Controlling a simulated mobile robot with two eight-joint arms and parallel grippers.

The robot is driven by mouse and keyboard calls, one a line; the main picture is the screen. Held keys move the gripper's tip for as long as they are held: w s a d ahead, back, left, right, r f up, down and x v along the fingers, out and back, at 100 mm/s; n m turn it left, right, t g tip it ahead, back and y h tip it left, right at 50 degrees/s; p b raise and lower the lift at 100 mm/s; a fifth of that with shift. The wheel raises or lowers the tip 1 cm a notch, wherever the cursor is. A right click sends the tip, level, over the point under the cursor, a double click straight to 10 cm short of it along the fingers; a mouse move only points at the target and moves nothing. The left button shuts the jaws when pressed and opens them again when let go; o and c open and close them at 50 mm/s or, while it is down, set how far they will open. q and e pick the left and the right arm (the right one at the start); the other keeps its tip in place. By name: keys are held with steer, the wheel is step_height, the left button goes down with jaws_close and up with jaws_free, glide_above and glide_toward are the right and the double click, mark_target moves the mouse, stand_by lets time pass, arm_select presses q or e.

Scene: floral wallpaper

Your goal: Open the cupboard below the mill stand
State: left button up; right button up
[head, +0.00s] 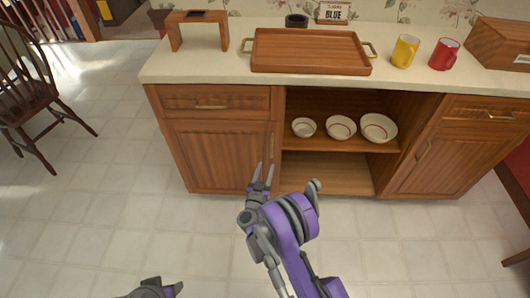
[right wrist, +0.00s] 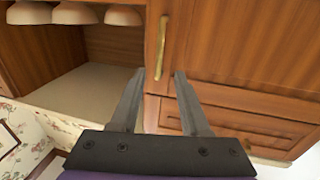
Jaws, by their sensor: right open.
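The mill stand (head: 198,29) is a wooden arch with a dark slot on top, at the counter's left end. Below it are a drawer (head: 215,103) and the cupboard door (head: 212,157), which is shut. The door's upright brass handle (head: 272,141) is near its right edge; in the right wrist view, which is upside down, the handle (right wrist: 162,48) shows ahead of the fingers. My right gripper (head: 261,172) is open and empty, in front of the door's lower right edge; it also shows in the right wrist view (right wrist: 158,85). My left gripper (head: 158,289) is partly visible at the bottom edge, jaws unclear.
An open shelf with bowls (head: 340,127) lies right of the door, and another shut door (head: 428,163) is further right. A tray (head: 310,66), a yellow mug (head: 405,51) and a red mug (head: 444,53) stand on the counter. A chair (head: 25,90) is far left; the floor before the door is clear.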

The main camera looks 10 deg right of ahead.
mark_target(271, 150)
steer(key=x, duration=1)
steer(key=shift+w+d, duration=0.25)
jaws_close()
stand_by(1.0)
